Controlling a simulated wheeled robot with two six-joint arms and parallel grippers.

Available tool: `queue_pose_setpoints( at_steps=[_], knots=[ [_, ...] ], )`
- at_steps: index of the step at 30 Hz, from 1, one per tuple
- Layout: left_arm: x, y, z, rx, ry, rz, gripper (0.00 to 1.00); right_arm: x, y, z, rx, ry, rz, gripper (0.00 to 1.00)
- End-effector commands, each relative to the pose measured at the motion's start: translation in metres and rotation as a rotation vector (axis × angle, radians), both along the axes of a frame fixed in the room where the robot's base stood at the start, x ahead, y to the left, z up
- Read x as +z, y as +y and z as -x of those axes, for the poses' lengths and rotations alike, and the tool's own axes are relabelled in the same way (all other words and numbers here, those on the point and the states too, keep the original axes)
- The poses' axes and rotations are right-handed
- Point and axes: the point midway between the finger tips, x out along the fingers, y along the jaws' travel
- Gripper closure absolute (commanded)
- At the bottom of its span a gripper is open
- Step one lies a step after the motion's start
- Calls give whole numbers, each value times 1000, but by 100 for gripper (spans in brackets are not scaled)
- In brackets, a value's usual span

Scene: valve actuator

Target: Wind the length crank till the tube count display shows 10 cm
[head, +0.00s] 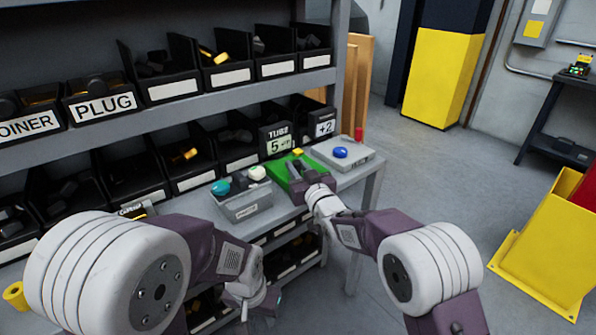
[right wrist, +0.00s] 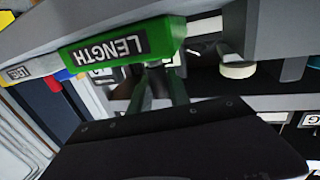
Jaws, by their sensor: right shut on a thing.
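The tube count display (head: 279,140) is a black box at the shelf end and reads 5, with a small unit after it. The green length unit (head: 278,171) sits on the bench below it. Its LENGTH label (right wrist: 111,48) shows upside down in the right wrist view. My right gripper (head: 297,172) is at the green unit, shut on what appears to be the length crank; the crank is mostly hidden by the fingers, which also show in the right wrist view (right wrist: 162,85). My left gripper (head: 262,304) hangs low in front of the bench, its fingertips unclear.
A +2 sign (head: 325,127) stands right of the display. A grey unit with a blue knob (head: 340,153) is right of the green one. A grey box (head: 243,204) with coloured knobs is left of it. Black bins (head: 168,88) fill the shelves. Floor at right is partly free.

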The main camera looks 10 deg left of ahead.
Motion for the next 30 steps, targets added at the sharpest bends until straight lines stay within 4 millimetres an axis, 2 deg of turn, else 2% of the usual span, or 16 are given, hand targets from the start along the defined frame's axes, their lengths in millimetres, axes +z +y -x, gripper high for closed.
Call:
queue_pose_setpoints(
  at_steps=[1,4,7,13,25,26,27,28,30],
  knots=[
    [-15,0,0,0,0,0,64,-3,3,2,-30,-9,-9,100],
    [-17,0,0,0,1,0,64,2,7,3,-103,-8,-11,100],
    [-11,0,0,0,1,0,64,6,11,4,-174,-7,-12,100],
    [13,0,0,0,0,0,64,9,15,4,-293,-4,-9,100],
    [13,0,0,0,0,0,64,4,14,4,-331,-4,-7,100],
    [13,0,0,0,0,0,64,4,14,4,-331,-4,-7,74],
    [13,0,0,0,0,0,64,3,14,4,-331,-3,-6,63],
    [13,0,0,0,0,0,64,3,14,4,-331,-3,-6,55],
    [13,0,0,0,0,0,64,3,14,4,-330,-2,-6,55]
  ],
)
